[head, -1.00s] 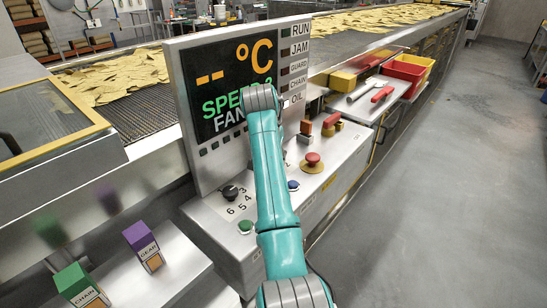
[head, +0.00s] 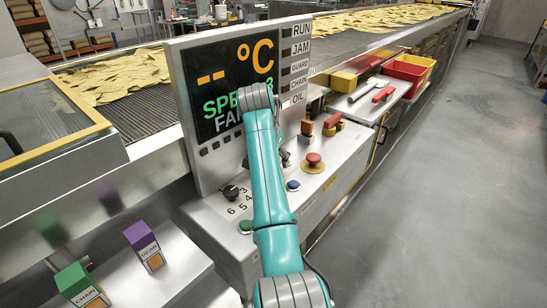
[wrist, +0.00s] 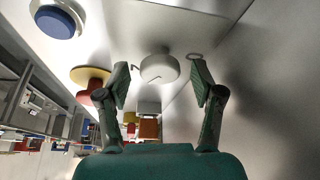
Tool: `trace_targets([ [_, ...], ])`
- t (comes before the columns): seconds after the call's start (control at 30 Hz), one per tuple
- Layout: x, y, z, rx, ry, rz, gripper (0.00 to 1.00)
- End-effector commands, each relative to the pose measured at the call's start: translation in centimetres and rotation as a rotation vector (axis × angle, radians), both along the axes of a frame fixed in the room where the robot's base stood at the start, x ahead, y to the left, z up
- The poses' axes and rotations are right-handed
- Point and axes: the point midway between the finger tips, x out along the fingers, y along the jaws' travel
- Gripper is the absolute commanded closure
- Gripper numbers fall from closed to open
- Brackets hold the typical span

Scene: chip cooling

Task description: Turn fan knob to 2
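In the wrist view a pale round knob (wrist: 160,68) stands on a light panel face. My gripper (wrist: 161,80) is open, with one finger on each side of the knob and a small gap on both sides. I cannot tell whether this is the fan knob, and no number beside it is readable. In the head view my arm hides this knob and most of my gripper. A black knob (head: 231,192) with digits around it sits at the left of the control box. The display (head: 222,75) shows green SPEED and white FAN lines, partly covered by my arm.
A blue button (head: 292,185), a red mushroom button (head: 313,160) on a yellow base and a green button (head: 245,226) surround my arm on the control box (head: 325,178). Red and yellow bins (head: 405,69) stand farther right. The floor (head: 450,190) at right is clear.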

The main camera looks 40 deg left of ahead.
Motion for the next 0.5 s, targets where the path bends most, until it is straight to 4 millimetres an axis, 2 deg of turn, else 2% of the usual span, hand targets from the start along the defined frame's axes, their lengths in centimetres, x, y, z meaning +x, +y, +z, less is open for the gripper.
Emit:
trace_targets([
  [0.27,0.0,0.0,0.3,0.001,-0.002,0.000,0.33],
  [0.37,-0.3,0.0,1.0,0.001,-0.002,0.000,0.33],
  [0.5,-1.1,-0.1,3.0,0.002,-0.003,0.001,0.33],
])
